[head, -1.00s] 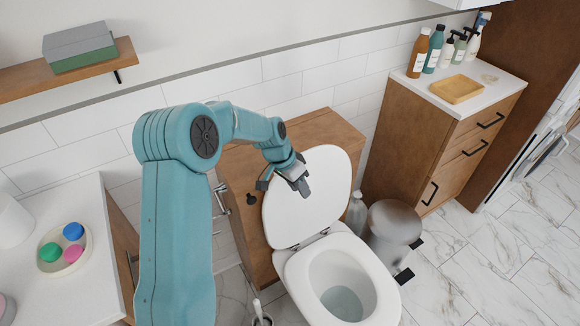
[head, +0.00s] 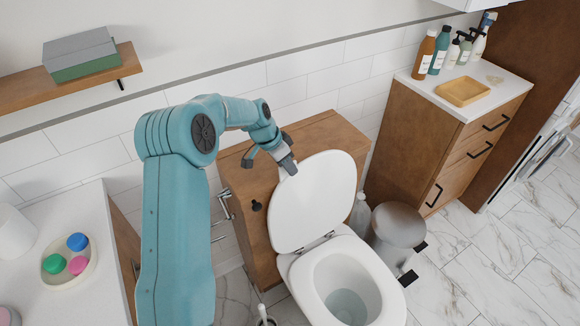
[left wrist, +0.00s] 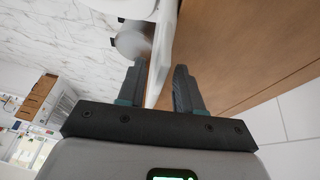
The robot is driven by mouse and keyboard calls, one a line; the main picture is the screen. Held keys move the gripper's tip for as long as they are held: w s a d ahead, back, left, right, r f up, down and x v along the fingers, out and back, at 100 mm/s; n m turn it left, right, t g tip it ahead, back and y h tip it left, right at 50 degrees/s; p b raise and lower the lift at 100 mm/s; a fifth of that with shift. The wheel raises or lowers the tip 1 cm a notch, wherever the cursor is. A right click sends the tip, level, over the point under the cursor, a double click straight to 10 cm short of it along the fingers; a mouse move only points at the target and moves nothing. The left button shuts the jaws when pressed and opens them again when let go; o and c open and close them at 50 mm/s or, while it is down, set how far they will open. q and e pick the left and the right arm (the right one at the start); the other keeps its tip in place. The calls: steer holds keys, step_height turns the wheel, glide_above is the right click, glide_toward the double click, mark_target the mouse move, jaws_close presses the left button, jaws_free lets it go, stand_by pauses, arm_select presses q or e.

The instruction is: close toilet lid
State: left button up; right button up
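The white toilet lid (head: 315,205) is raised and leans back toward the wooden cistern box (head: 335,130). The toilet bowl (head: 345,280) below it is uncovered, with the seat ring down. My left gripper (head: 270,161) is at the lid's upper left edge, over the cistern box. In the left wrist view, the lid (left wrist: 165,55) is seen edge-on between the two spread fingers of the left gripper (left wrist: 160,88). A gap shows between lid and right finger; contact with the left finger cannot be told. My right gripper is not in view.
A grey metal bin (head: 395,228) stands close to the right of the toilet. A wooden cabinet (head: 425,140) with bottles stands further right. A counter (head: 50,270) with a small dish is at left. Marble floor (head: 490,265) is clear at right.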

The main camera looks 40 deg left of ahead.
arm_select(q)
steer(key=shift+x, duration=0.9)
steer(key=shift+w+f, duration=0.2)
steer(key=shift+f, duration=0.2)
steer(key=shift+s+r, duration=0.1)
steer(key=shift+s, duration=0.05)
jaws_close()
steer(key=shift+d, duration=0.1)
